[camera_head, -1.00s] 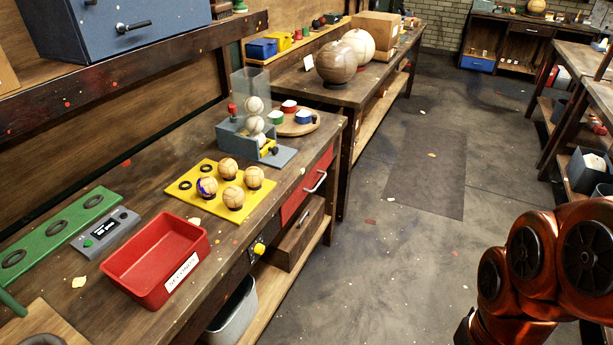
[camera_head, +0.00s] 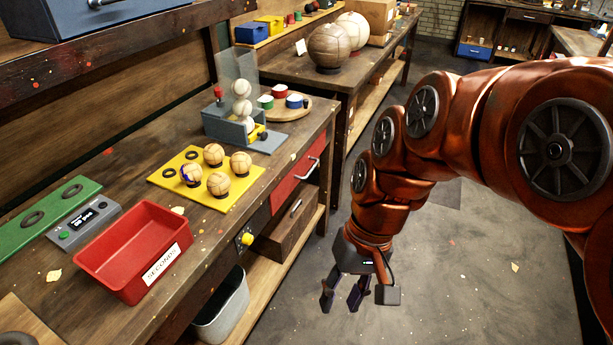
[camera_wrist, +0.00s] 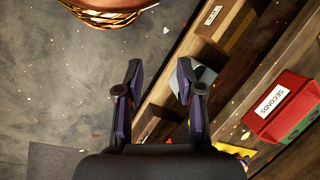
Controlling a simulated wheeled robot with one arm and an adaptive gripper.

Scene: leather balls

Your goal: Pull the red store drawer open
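The red store drawer (camera_head: 297,177) is set in the front of the workbench, below the top near its far end. It has a pale bar handle (camera_head: 313,168) and looks shut. My gripper (camera_head: 342,300) hangs over the floor in front of the bench, right of the drawer and lower than it, apart from it. Its two fingers are spread with nothing between them. In the wrist view my gripper (camera_wrist: 158,85) is also open and empty, with the floor and the bench's lower shelf beyond. The red drawer cannot be made out in the wrist view.
A brown wooden drawer box (camera_head: 290,229) sits on the shelf below, near a grey bin (camera_head: 222,310). A yellow knob (camera_head: 247,239) sticks out of the bench front. A red SECONDS tray (camera_head: 135,250) and a yellow ball board (camera_head: 205,180) stand on top. Floor right of the bench is clear.

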